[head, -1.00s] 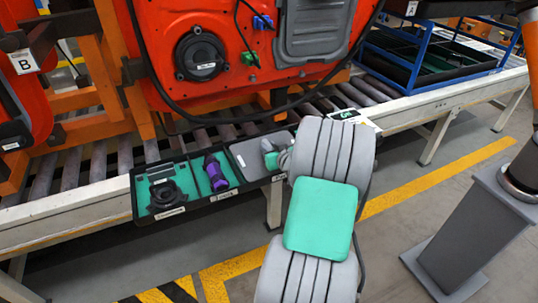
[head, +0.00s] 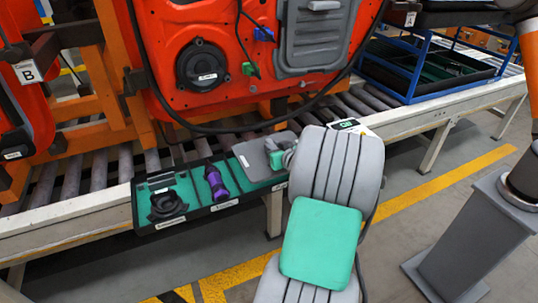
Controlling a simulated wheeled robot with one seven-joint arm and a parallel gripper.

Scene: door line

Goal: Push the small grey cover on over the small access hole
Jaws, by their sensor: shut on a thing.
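The small grey cover (head: 254,158) is a flat grey plate above the right compartment of the black tray, tilted a little. My gripper (head: 279,158) is shut on its right edge; my arm hides part of the fingers. The red door panel (head: 240,100) hangs behind and above. I cannot make out the small access hole on it. A large grey cover (head: 313,30) sits on the door at the upper right, and a round black speaker (head: 203,65) sits on its left.
The tray (head: 222,205) has green compartments with a black ring part (head: 167,204) and a purple tool (head: 216,184). It stands at the front edge of the roller conveyor (head: 95,175). A black cable loops below the door. A blue rack (head: 430,70) stands right.

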